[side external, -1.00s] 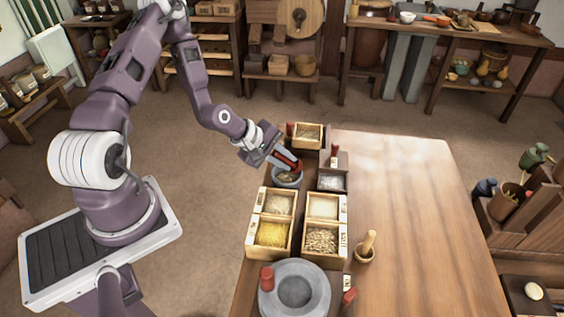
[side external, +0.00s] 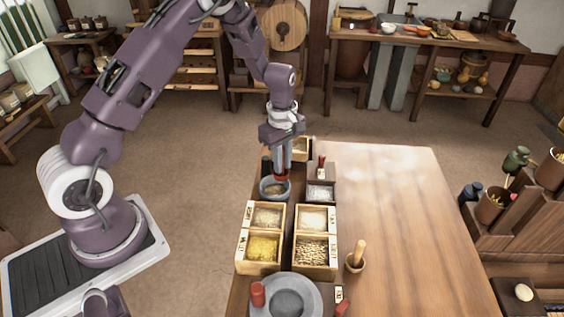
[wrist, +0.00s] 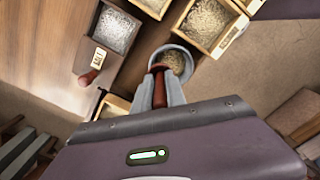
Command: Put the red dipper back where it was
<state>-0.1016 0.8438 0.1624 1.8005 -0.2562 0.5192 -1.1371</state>
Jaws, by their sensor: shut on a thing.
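My gripper (side external: 281,172) points down over a small grey bowl (side external: 275,197) at the far-left part of the table. It is shut on the red dipper (side external: 282,179), which shows as a short red piece between the fingers. In the wrist view the red dipper (wrist: 160,88) lies between the two grey fingers, its far end overlapping the rim of the grey bowl (wrist: 187,51). The bowl holds brownish grain. I cannot tell whether the dipper's lower end is inside the bowl or above it.
Wooden boxes of grain (side external: 277,262) stand nearer. A box of white grains (side external: 320,193) with a red handle (side external: 322,161) is right of the bowl. A grey quern stone (side external: 286,299) and a mortar with pestle (side external: 355,260) are at front. The table's right side (side external: 400,220) is clear.

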